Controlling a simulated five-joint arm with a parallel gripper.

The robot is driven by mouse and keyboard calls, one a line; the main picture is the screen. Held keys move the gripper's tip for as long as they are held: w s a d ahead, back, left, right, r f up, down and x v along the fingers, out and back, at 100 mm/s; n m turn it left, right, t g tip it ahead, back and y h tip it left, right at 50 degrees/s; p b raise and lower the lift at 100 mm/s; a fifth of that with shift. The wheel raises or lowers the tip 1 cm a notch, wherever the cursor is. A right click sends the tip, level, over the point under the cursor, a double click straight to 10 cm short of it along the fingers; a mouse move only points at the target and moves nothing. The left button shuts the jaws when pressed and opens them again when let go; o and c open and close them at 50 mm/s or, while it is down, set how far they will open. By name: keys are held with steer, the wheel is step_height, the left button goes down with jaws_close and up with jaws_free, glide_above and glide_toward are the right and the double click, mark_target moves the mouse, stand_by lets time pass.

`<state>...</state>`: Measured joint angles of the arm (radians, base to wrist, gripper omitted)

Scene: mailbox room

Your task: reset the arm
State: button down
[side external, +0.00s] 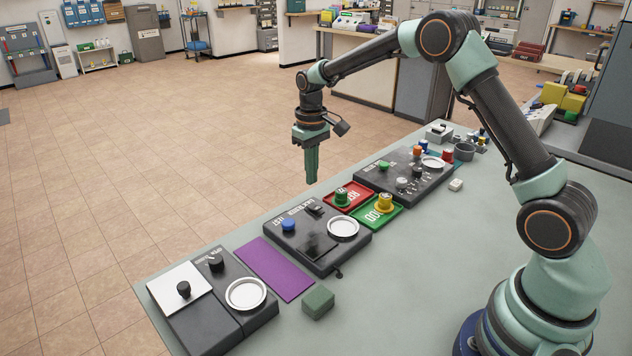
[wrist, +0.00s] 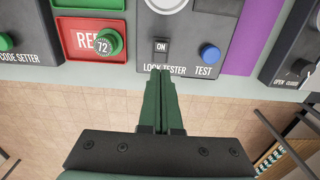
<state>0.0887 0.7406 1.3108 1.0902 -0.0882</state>
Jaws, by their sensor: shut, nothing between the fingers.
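My gripper (side external: 311,165) is shut and empty, with its fingers pointing down above the far edge of the table. In the wrist view its closed fingertips (wrist: 160,75) appear just below the ON switch (wrist: 161,47) of the lock tester panel. The lock tester (side external: 318,237) is a dark box with a blue TEST button (side external: 289,225) and a round silver-rimmed dish (side external: 343,227). In the side view the fingers are clear of the panels. My arm arches over the right side of the table.
A red tray (side external: 353,202) and a green tray (side external: 370,218) hold round knobs. The code setter (side external: 405,174) stands beyond them. A purple mat (side external: 272,268), a green block (side external: 318,301) and another dark panel (side external: 205,325) are nearer. The table's right front is bare; tiled floor (side external: 150,150) lies beyond its edge.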

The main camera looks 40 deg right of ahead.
steer(key=shift+r, duration=0.3)
steer(key=s+a+r+t, duration=0.3)
steer(key=s+r, duration=0.7)
steer(key=r, duration=0.3)
steer(key=s+a+t, duration=0.1)
steer(key=s+t, duration=0.1)
steer(key=s, duration=1)
steer(key=shift+s+a+r+t, duration=0.2)
steer(key=shift+a+r+t, duration=0.1)
steer(key=shift+r, duration=0.15)
